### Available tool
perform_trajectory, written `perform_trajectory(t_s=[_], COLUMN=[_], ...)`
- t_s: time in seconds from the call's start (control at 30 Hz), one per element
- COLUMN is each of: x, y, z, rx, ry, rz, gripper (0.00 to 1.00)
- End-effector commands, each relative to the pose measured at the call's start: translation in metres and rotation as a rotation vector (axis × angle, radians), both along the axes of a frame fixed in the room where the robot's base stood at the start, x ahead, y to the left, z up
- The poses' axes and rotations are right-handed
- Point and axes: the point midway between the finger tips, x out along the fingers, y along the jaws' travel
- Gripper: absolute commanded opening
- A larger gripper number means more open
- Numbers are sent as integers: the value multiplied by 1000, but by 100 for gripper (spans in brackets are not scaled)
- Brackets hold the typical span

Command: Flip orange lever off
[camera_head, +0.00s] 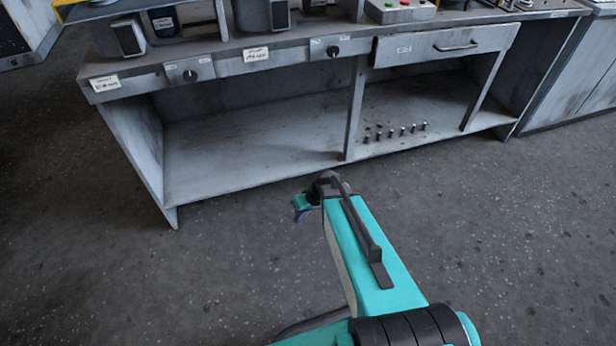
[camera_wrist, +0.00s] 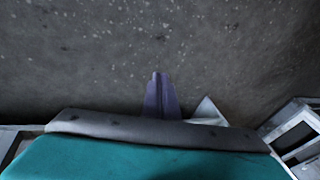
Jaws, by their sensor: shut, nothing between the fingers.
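No orange lever can be made out in either view. My gripper (camera_wrist: 160,88) shows in the wrist view as narrow purple-grey fingers, closed together and empty, against grey floor. In the head view my teal arm reaches forward over the floor. My gripper end (camera_head: 302,209) is small and partly hidden there, in front of the workbench's lower shelf.
A grey metal workbench (camera_head: 222,63) crosses the top of the head view. It has rotary knobs, a drawer (camera_head: 443,46) and an open lower shelf (camera_head: 255,140) with several small pegs. A button box (camera_head: 400,10) sits on top. The floor (camera_head: 110,270) in front is clear.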

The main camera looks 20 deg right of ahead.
Motion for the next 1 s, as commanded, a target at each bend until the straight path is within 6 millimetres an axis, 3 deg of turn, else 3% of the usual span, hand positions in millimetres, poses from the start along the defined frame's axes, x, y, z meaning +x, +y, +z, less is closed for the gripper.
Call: perform_trajectory(t_s=[0.1,0.33,0.47,0.63,0.73,1.0], x=[-47,-137,-192,-259,-280,-288], y=[20,40,41,29,17,9], z=[-30,-75,-93,-105,-104,-102], rx=[-24,-95,-155,-264,-326,-371], ry=[92,267,372,506,559,591], rz=[33,80,94,75,33,-32], gripper=[0,0,0,0,0,0])
